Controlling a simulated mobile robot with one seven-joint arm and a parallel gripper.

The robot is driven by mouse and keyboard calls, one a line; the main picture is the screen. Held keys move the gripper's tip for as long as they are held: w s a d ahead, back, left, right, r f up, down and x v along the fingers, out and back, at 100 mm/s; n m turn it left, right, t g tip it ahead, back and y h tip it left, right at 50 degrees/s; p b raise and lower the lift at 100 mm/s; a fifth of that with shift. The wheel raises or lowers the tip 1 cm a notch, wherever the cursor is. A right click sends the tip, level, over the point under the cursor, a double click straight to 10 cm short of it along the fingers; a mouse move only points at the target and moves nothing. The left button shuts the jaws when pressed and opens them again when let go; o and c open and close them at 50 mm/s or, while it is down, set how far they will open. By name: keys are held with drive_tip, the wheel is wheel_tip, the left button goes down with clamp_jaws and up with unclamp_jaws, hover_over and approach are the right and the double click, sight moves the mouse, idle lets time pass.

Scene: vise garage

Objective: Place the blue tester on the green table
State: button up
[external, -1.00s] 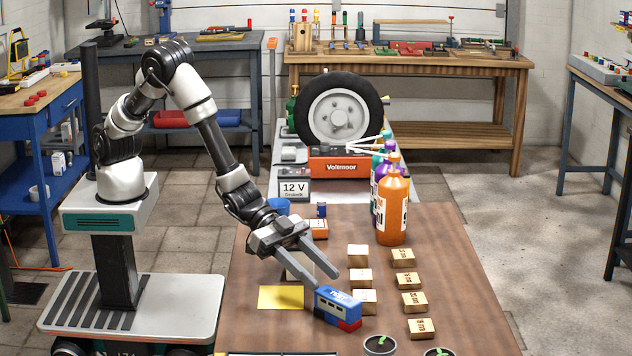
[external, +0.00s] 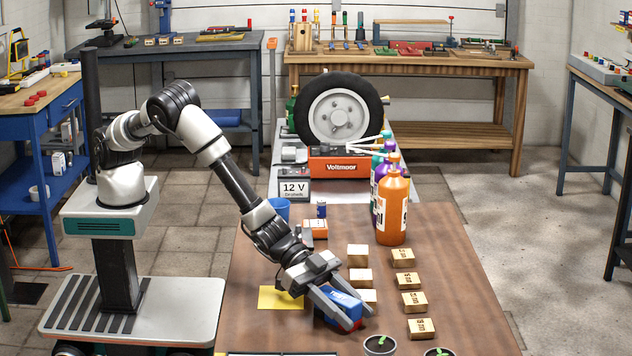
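The blue tester (external: 343,302), a small box with a red lower part, is at the front of the brown wooden table (external: 455,275). My gripper (external: 352,313) points down to the right, with its grey fingers on either side of the tester. The fingers hide part of its sides and front. I cannot tell whether they press on it or whether it is off the tabletop. No table with a visibly green top can be made out in this view.
Several small wooden blocks (external: 414,302) stand right of my gripper. A yellow sheet (external: 281,299) lies to its left. Plant pots (external: 380,346) are at the front edge, and an orange bottle (external: 392,212) stands behind. The table's right side is clear.

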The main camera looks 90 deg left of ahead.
clamp_jaws()
wheel_tip(320, 180, up, 10)
drive_tip(key=shift+r+p, duration=0.1)
drive_tip(key=shift+p, duration=0.65)
drive_tip(key=w+a+r+n+t+y, duration=0.1)
drive_tip(key=a+r, duration=0.1)
drive_tip(key=a, duration=1.1)
drive_tip(key=w+a+r+n+t+y, duration=0.1)
drive_tip(key=w+a+r+n+y, duration=0.1)
drive_tip(key=a, duration=1.2)
drive_tip(key=s+a+r+n+t+y, duration=0.1)
drive_tip(key=s+a, duration=0.6)
drive_tip(key=a, duration=0.4)
drive_tip(key=s+a+r+n+y, duration=0.2)
drive_tip(key=s+a, duration=0.5)
drive_tip(key=a, duration=0.4)
drive_tip(key=w+r+n+t+y+p, duration=0.1)
drive_tip(key=w+r+y+p, duration=0.1)
drive_tip(key=w+r+p, duration=0.5)
drive_tip(key=w+r+n+y+p, duration=0.1)
drive_tip(key=w+r+n+p, duration=0.1)
drive_tip(key=r+p, duration=0.8)
drive_tip(key=s+f, duration=0.6)
drive_tip(key=f, duration=0.6)
drive_tip(key=shift+s+d+f+y+b, duration=0.2)
drive_tip(key=shift+s+y+b, duration=0.1)
drive_tip(key=shift+b, duration=0.1)
